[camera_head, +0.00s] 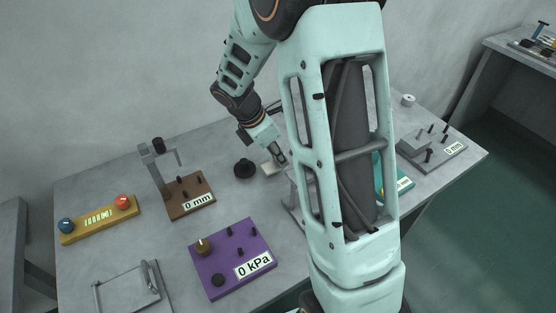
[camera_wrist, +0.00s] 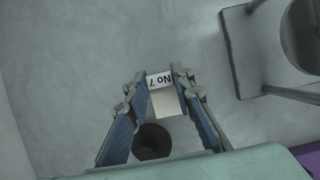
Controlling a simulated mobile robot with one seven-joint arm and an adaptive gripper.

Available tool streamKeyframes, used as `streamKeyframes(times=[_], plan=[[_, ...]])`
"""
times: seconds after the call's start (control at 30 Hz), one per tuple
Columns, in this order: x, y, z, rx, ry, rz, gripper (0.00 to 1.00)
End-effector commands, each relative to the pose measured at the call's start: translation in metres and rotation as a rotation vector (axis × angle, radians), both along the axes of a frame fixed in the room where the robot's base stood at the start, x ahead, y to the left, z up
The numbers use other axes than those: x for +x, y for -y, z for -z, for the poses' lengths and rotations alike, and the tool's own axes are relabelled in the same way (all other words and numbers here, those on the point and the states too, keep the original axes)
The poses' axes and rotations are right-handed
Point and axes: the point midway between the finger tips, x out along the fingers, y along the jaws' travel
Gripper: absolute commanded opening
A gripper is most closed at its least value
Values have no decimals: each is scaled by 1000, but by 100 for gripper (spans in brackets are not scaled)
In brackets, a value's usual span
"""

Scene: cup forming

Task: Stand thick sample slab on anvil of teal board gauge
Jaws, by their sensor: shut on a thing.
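My gripper (camera_head: 277,157) is low over the middle back of the table. In the wrist view its two blue-padded fingers (camera_wrist: 162,82) are shut on a pale block (camera_wrist: 166,102) with a white label reading "No 7", upside down in the picture. This looks like the sample slab; its thickness is hard to judge. In the head view a pale piece (camera_head: 270,168) shows at the fingertips; I cannot tell whether it touches the table. The teal board gauge (camera_head: 404,184) is right of my arm, mostly hidden behind it. Its anvil is not visible.
A round black knob-like object (camera_head: 244,168) stands close left of my gripper. A brown gauge board (camera_head: 190,207), purple board (camera_head: 218,284), yellow board (camera_head: 99,222) and grey board (camera_head: 446,153) stand around. A small white cylinder (camera_head: 408,100) is at the back right.

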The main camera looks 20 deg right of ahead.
Motion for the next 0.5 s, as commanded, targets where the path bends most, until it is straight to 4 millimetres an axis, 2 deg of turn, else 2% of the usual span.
streamKeyframes(times=[0.03,0.1,0.47,0.5], plan=[[-1,0,10,-1,-4,0,3],[0,0,15,0,-1,0,3],[0,0,19,0,-1,1,3],[0,0,18,0,-1,1,27]])
